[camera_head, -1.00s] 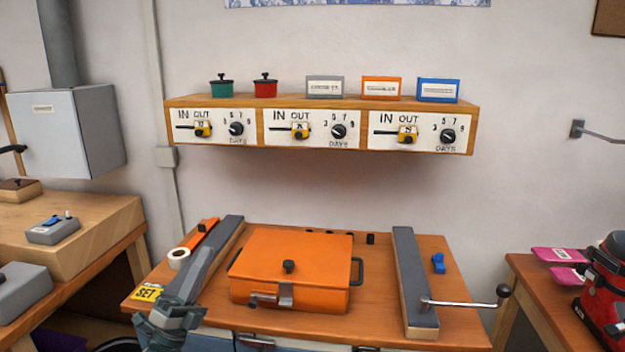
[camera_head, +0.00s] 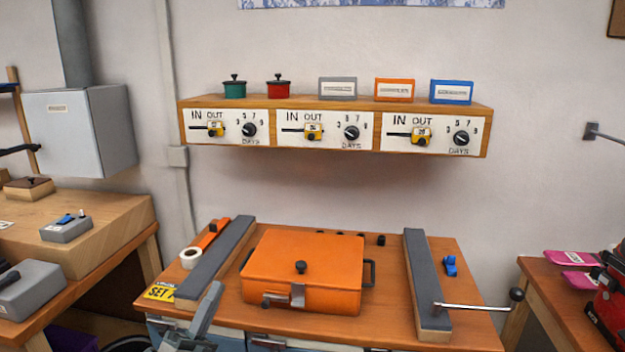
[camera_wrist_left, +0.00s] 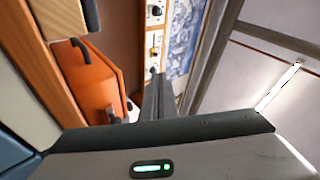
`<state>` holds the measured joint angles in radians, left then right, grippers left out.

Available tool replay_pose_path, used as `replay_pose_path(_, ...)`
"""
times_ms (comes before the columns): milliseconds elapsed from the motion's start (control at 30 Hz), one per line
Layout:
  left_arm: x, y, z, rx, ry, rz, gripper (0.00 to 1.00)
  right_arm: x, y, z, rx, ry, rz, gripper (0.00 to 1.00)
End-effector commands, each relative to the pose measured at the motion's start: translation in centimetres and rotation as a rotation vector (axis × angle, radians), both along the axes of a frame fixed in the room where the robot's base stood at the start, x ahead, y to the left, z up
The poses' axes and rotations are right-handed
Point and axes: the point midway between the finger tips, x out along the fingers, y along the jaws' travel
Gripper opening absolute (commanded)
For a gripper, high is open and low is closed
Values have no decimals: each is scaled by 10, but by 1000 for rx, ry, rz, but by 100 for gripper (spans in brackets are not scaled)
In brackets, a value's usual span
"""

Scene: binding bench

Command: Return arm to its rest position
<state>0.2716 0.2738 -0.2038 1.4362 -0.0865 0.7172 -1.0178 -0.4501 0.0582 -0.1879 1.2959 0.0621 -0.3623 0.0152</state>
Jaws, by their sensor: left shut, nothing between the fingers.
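My left gripper (camera_head: 212,300) is low in the head view, at the front left of the bench, left of the orange box. Its fingers are together and empty. In the left wrist view the closed fingers (camera_wrist_left: 158,98) point away from the camera, with nothing between them. The orange lidded box (camera_head: 303,270) sits closed on the bench and also shows at the left of the left wrist view (camera_wrist_left: 90,80). My right gripper is not in view.
The wooden bench (camera_head: 385,320) carries two grey-topped rails (camera_head: 222,255) (camera_head: 425,280), a white tape roll (camera_head: 190,257) and a blue clip (camera_head: 450,266). A crank handle (camera_head: 516,294) juts out at right. A wall shelf (camera_head: 330,130) with dials hangs above. Side tables stand left and right.

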Motion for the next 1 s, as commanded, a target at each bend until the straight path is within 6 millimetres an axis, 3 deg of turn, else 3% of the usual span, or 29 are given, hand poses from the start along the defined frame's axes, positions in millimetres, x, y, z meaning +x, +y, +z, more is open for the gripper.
replay_pose_path(367,0,0,-2,-5,12,-1,0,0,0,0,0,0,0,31)
replay_pose_path(567,-2,-3,-22,-48,133,-3,0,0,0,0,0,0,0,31)
replay_pose_path(767,-12,-5,-68,-153,395,1,0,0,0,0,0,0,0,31)
replay_pose_path(1000,-47,-6,-137,-325,757,32,0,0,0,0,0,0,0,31)
